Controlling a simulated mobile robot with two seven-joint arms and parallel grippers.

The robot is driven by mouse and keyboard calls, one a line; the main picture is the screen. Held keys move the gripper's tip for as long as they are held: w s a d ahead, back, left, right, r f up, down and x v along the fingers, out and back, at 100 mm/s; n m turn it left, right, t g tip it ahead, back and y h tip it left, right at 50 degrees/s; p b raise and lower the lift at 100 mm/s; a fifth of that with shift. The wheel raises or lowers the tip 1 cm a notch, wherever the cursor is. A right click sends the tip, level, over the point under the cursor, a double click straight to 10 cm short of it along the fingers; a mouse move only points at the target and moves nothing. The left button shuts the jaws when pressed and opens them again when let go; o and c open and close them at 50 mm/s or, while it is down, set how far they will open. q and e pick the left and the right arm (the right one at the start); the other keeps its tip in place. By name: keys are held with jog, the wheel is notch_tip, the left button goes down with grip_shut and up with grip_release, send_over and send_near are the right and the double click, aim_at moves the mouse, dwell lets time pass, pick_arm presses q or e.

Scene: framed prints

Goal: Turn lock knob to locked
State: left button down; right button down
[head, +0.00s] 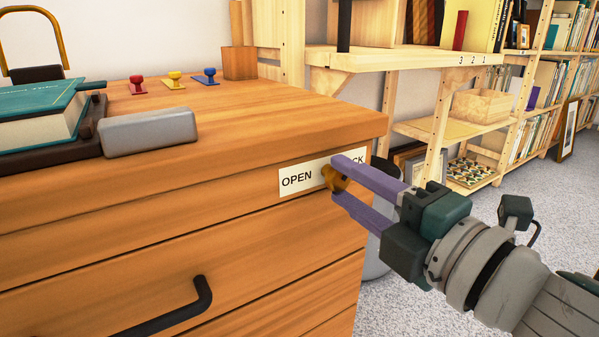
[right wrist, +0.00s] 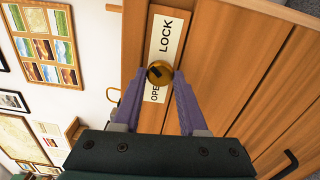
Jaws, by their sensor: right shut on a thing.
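The lock knob (head: 331,179) is a small round brass knob on the front of the wooden cabinet's top drawer. It sits on a white label plate (head: 297,180) with OPEN at its left and LOCK at its right, partly covered by my finger. My right gripper (head: 337,178) has its two purple fingers closed around the knob, one on each side. In the right wrist view, the brass knob (right wrist: 160,73) lies between the fingertips, with a dark mark on its face. LOCK and part of OPEN show there. My left gripper is not in view.
The cabinet top (head: 250,103) holds a grey block (head: 148,132), a teal book (head: 40,110) and several small coloured stamps. A black drawer handle (head: 180,310) sticks out below. A grey bin (head: 379,255) and shelves stand at the right, behind my right arm.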

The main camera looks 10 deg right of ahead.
jog(key=shift+m, duration=0.5)
jog(key=shift+c, duration=2.3)
grip_release()
jog(key=shift+s+d+p, duration=0.2)
jog(key=shift+s+p, duration=0.15)
jog(key=shift+s, duration=0.15)
jog(key=p+v, duration=0.1)
jog(key=v, duration=0.8)
jog(key=shift+p, duration=0.4)
jog(key=shift+w, duration=0.1)
